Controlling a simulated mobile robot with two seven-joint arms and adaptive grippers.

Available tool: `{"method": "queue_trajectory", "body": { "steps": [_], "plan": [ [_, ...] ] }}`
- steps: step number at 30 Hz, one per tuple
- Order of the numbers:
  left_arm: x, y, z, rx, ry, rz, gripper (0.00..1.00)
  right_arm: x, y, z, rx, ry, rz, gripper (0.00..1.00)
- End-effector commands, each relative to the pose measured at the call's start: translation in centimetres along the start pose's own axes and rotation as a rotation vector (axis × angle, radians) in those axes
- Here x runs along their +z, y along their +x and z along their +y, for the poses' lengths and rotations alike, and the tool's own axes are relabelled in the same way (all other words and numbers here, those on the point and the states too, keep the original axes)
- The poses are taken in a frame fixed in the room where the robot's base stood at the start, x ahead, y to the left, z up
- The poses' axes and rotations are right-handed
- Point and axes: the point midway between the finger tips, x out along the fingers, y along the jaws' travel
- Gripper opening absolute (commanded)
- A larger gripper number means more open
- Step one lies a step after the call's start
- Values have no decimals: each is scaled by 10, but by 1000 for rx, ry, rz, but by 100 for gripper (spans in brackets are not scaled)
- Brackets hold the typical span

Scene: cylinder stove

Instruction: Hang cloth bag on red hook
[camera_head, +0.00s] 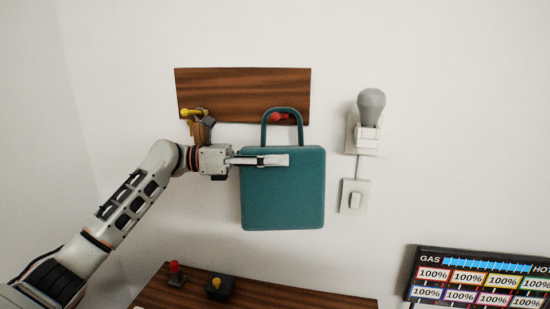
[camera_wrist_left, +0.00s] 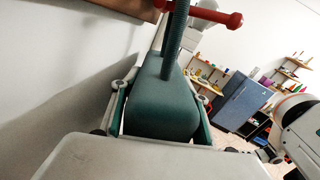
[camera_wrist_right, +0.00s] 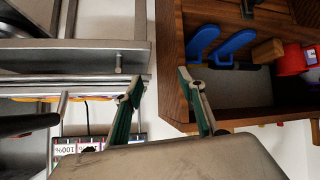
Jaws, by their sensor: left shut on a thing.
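The cloth bag (camera_head: 283,195) is teal with a looped handle, and it hangs upright in front of the wall. My left gripper (camera_head: 280,160) is shut on the upper part of its body. The red hook (camera_head: 279,118) is on a wooden board and shows inside the handle loop in the head view. In the left wrist view the bag (camera_wrist_left: 160,95) sits between the fingers. The handle crosses the red hook (camera_wrist_left: 215,14), whose knobbed end sticks out past the strap, away from the wall. My right gripper (camera_wrist_right: 158,82) is open and empty in the right wrist view.
A yellow hook (camera_head: 190,112) with keys is left of the bag on the board (camera_head: 240,85). A grey bulb (camera_head: 371,105) and a switch (camera_head: 354,196) are on the wall to the right. A wooden surface with red and yellow buttons (camera_head: 215,284) lies below.

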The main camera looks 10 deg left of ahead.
Motion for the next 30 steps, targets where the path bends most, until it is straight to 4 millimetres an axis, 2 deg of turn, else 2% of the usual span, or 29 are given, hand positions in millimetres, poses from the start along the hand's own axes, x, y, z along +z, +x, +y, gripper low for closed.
{"method": "queue_trajectory", "body": {
  "steps": [2,3,5,18,23,30],
  "plan": [
    [2,0,0,0,0,-2,0,0,0,0,0,2,0,40],
    [2,0,0,0,0,-3,47,-1,0,-1,0,3,1,40],
    [2,0,0,0,0,-2,63,-1,0,-1,0,5,1,40],
    [-1,-4,0,1,0,2,64,0,0,-3,-1,9,-1,40],
    [-1,-22,1,3,0,2,64,-1,0,-2,-1,8,0,40],
    [0,-58,1,3,0,1,64,-1,0,-2,0,7,1,40]
  ]
}}
